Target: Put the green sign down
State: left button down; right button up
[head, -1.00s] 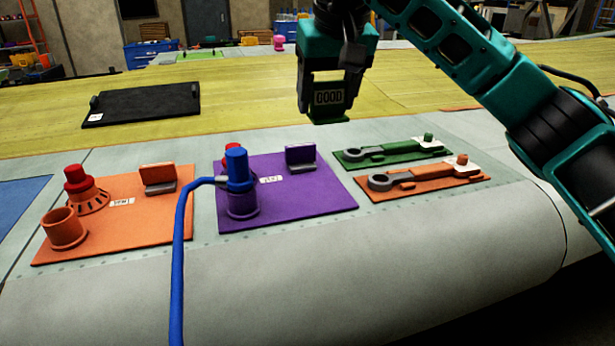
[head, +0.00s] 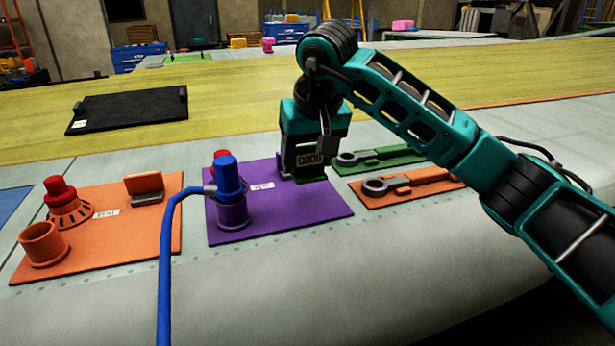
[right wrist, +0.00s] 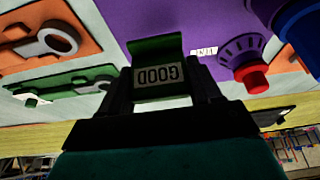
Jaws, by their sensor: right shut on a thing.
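The green sign (head: 309,177), with a white GOOD label, is between the fingers of my right gripper (head: 308,163), which is shut on it. In the right wrist view the sign (right wrist: 158,68) sits between both fingers, its label upside down. The sign is low over the back right part of the purple mat (head: 290,222). I cannot tell whether it touches the mat. The purple stand on that mat is hidden behind my gripper. My left gripper is not in view.
A blue plug (head: 229,176) with a blue hose stands in a purple cup left of the gripper. A green mat (head: 410,153) and an orange mat (head: 420,189), each with a wrench, lie to the right. An orange mat (head: 150,225) lies left.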

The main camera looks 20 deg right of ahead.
aim_at(309, 167)
notch_tip(309, 167, down, 4)
jog(key=shift+f, duration=0.15)
dwell(0.3)
jog(key=shift+f, duration=0.15)
jog(key=o, duration=1.1)
jog(key=shift+c, duration=0.2)
jog(key=shift+r, duration=0.25)
jog(key=v, duration=1.2)
jog(key=shift+b, duration=0.3)
